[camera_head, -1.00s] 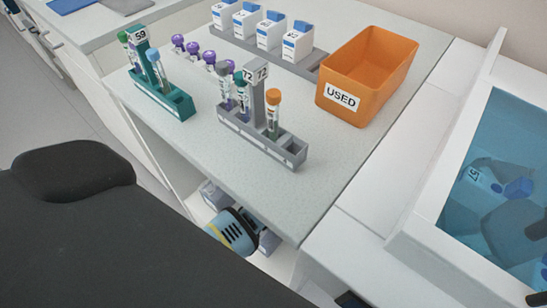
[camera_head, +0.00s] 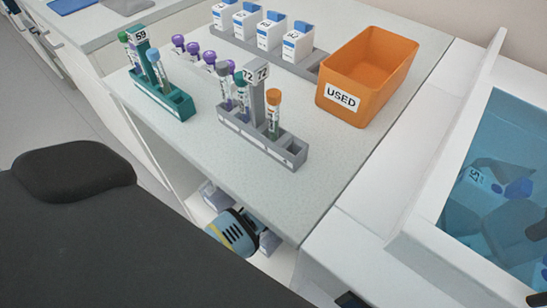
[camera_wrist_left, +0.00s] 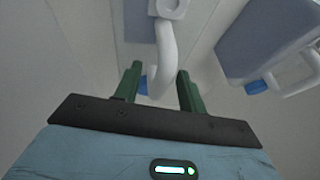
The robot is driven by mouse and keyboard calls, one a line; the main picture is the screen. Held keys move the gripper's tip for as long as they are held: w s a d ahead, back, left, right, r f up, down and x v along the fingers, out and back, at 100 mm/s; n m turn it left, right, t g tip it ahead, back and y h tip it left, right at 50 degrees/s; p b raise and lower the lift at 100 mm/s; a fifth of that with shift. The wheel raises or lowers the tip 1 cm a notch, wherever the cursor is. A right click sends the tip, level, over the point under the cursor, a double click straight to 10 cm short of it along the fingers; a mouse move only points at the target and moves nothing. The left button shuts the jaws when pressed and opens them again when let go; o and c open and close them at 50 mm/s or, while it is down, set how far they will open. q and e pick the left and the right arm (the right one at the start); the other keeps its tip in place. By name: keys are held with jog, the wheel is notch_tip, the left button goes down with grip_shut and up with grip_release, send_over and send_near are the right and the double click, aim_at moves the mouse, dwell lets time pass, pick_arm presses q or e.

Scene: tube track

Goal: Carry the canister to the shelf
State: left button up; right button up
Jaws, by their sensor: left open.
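Pale grey canisters stand in the open shelf space under the worktop. In the head view, one canister (camera_head: 216,197) shows behind my left gripper (camera_head: 235,234) and another (camera_head: 269,242) to its right. In the left wrist view my left gripper (camera_wrist_left: 158,85) is open, with a canister's white curved handle (camera_wrist_left: 166,62) between its two green fingers. I cannot tell whether the fingers touch it. A second canister (camera_wrist_left: 262,40) with a blue cap is at right. My right gripper is not in view.
On the worktop (camera_head: 330,185) are a teal tube rack (camera_head: 178,106), a grey tube rack (camera_head: 262,142), an orange bin (camera_head: 345,103) marked USED, and white boxes (camera_head: 270,35). A blue-windowed case (camera_head: 480,215) with grey containers is at right. The worktop edge overhangs my left gripper.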

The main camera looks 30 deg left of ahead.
pick_arm(q)
jog(key=shift+s+r, duration=0.15)
jog(key=shift+r, duration=0.3)
jog(key=p+v, duration=0.2)
jog(key=v, duration=0.4)
jog(key=shift+s+r+p, duration=0.2)
jog(key=shift+r+p, duration=0.15)
jog(key=shift+r, duration=0.05)
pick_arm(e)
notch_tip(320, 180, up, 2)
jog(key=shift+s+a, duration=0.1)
pick_arm(q)
jog(key=shift+s+d, duration=0.1)
jog(key=shift+d, duration=0.05)
